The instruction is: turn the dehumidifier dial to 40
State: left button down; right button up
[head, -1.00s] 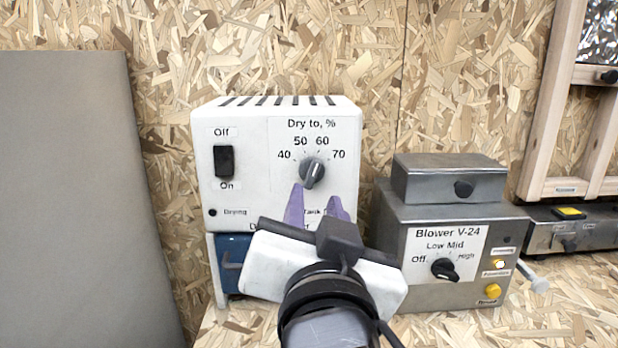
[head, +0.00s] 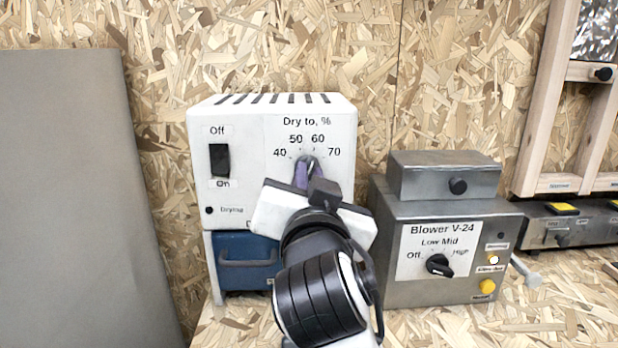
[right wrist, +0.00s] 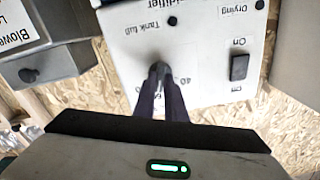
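The dehumidifier (head: 200,125) is a white box with vents on top. Its grey dial (head: 308,162) sits below the marks 40, 50, 60 and 70 under "Dry to, %". My right gripper (head: 307,174) is at the dial, its purple fingers close together with the dial between their tips. The right wrist view shows the dial (right wrist: 159,70) between the fingertips (right wrist: 161,84), upside down. The fingers hide much of the dial, and I cannot tell which mark it points to. My left gripper is not in view.
A black Off/On switch (head: 220,160) is left of the dial. A blue tank (head: 248,262) is below the panel. A grey blower box (head: 395,275) with its own knob (head: 438,264) stands to the right. A grey panel (head: 70,200) leans at the left.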

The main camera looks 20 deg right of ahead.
grip_shut()
pick_arm(q)
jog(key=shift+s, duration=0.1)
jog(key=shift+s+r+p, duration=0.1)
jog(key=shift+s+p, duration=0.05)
jog(key=shift+p, duration=0.15)
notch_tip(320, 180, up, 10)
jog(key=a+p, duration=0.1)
jog(key=p, duration=1.1)
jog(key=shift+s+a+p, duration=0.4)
pick_arm(e)
jog(key=shift+a+f+n, duration=0.1)
jog(key=shift+n, duration=3.85)
jog(key=shift+a+f+n, duration=0.1)
jog(key=shift+n, duration=3.85)
